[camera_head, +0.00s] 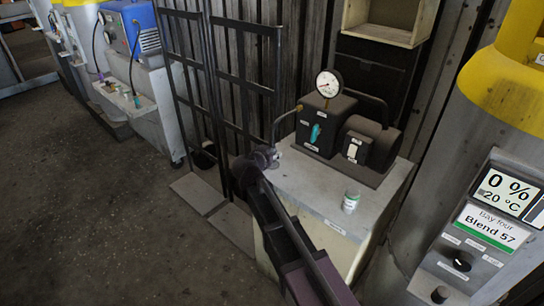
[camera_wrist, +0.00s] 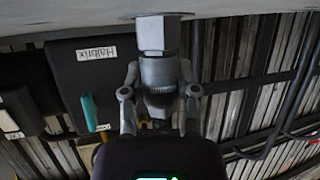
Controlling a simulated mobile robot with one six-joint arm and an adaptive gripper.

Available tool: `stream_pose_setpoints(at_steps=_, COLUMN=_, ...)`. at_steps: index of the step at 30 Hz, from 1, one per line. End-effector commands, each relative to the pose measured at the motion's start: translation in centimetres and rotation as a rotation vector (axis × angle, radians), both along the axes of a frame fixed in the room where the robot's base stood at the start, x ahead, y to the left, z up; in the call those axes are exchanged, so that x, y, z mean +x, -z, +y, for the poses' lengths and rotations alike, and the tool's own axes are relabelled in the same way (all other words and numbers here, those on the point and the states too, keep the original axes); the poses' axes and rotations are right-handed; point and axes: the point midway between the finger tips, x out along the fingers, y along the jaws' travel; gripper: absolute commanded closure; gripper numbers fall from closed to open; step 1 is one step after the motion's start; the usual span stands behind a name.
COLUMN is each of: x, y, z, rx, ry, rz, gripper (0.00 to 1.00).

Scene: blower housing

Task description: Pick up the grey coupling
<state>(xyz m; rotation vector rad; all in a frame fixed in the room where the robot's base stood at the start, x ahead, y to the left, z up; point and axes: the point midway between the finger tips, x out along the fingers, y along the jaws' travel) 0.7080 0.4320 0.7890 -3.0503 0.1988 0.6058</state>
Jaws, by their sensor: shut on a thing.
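In the wrist view the grey coupling (camera_wrist: 155,34) shows as a blocky, faceted upper end with a rounded grey body below it. My gripper (camera_wrist: 159,72) is shut on it, with one finger on each side of the rounded body. The coupling's upper end reaches the pale surface at the top of this view; I cannot tell whether it touches it. In the head view my gripper (camera_head: 264,158) is at the left edge of the pale cabinet top (camera_head: 310,190), close to the lower end of a bent pipe. The coupling cannot be told apart from the gripper there.
A dark pump unit (camera_head: 345,135) with a round gauge (camera_head: 328,84) stands on the cabinet. The bent pipe (camera_head: 283,120) runs from it down beside my gripper. A small white tub (camera_head: 351,202) stands at the front. A dark metal rack (camera_head: 225,90) stands behind. Floor at left is clear.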

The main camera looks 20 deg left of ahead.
Motion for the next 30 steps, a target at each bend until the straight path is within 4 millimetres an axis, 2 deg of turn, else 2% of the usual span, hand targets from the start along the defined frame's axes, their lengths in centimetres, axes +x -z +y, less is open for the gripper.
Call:
stream_pose_setpoints(at_steps=16, x=0.0, y=-0.6, z=0.0, rx=0.0, ry=0.0, rz=0.0, gripper=1.0)
stream_pose_setpoints(at_steps=29, x=0.0, y=-4.0, z=0.1, rx=0.0, ry=-0.001, rz=0.0, gripper=1.0)
stream_pose_setpoints(at_steps=30, x=-0.6, y=-4.0, z=-0.2, rx=-0.001, ry=-0.001, rz=0.0, gripper=1.0)
